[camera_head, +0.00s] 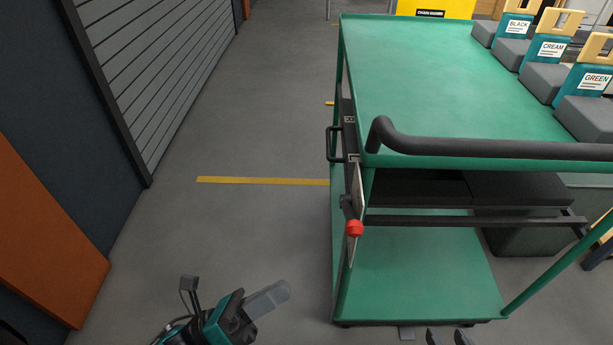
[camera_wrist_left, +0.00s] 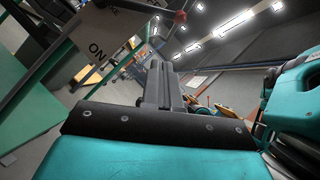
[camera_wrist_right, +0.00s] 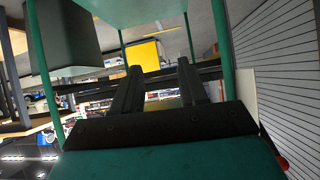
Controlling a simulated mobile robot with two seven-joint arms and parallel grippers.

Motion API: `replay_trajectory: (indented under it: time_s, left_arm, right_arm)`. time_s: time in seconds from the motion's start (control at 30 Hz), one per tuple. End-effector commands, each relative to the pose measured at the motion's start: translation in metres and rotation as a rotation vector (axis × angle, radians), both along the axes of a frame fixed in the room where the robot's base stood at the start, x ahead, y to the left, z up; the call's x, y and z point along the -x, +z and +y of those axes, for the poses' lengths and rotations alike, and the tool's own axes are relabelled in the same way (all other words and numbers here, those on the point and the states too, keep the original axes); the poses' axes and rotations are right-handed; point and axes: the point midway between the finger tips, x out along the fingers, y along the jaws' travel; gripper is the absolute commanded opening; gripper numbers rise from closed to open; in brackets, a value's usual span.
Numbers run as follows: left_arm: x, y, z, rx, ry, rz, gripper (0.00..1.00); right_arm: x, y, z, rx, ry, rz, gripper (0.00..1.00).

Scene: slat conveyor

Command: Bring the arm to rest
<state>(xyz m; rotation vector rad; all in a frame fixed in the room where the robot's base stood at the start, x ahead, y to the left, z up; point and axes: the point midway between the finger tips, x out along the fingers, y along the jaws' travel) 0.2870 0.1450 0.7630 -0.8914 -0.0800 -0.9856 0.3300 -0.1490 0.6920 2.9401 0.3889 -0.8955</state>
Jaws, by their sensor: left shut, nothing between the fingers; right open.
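My left gripper (camera_head: 278,292) is low at the bottom of the head view, over the bare floor left of the green cart (camera_head: 440,70). Its fingers are together and empty; they also show in the left wrist view (camera_wrist_left: 160,82). My right gripper (camera_head: 447,337) shows only as two dark fingertips at the bottom edge of the head view, in front of the cart's lower shelf. In the right wrist view its fingers (camera_wrist_right: 161,85) stand apart with nothing between them. Most of the right arm is out of the head view.
The cart has a black push handle (camera_head: 480,148) and a red knob (camera_head: 354,228) on its left side. Grey blocks with teal labelled holders (camera_head: 515,27) line its top right. A slatted shutter (camera_head: 160,60) and an orange panel (camera_head: 45,240) stand left. Floor between is free, with a yellow line (camera_head: 262,181).

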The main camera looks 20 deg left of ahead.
Motion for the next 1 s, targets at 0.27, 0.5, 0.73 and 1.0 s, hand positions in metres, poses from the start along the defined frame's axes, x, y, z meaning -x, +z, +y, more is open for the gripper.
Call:
replay_trajectory:
  time_s: [0.27,0.5,0.73,1.0]
  left_arm:
    - [-0.012,0.005,0.001,0.064,0.018,0.129,0.00]
    - [-0.052,0.009,0.017,0.477,0.121,0.724,0.00]
    - [-0.060,-0.007,0.033,1.097,0.257,1.282,0.00]
    - [-0.036,-0.025,0.034,1.721,0.421,1.641,0.00]
  right_arm:
    - [0.001,0.005,-0.001,0.003,-0.002,0.002,0.43]
    - [0.004,0.023,-0.010,0.019,-0.015,0.000,0.43]
    - [0.010,0.034,-0.019,0.039,-0.027,0.005,0.43]
    - [0.013,0.041,-0.029,0.057,-0.039,0.002,0.43]
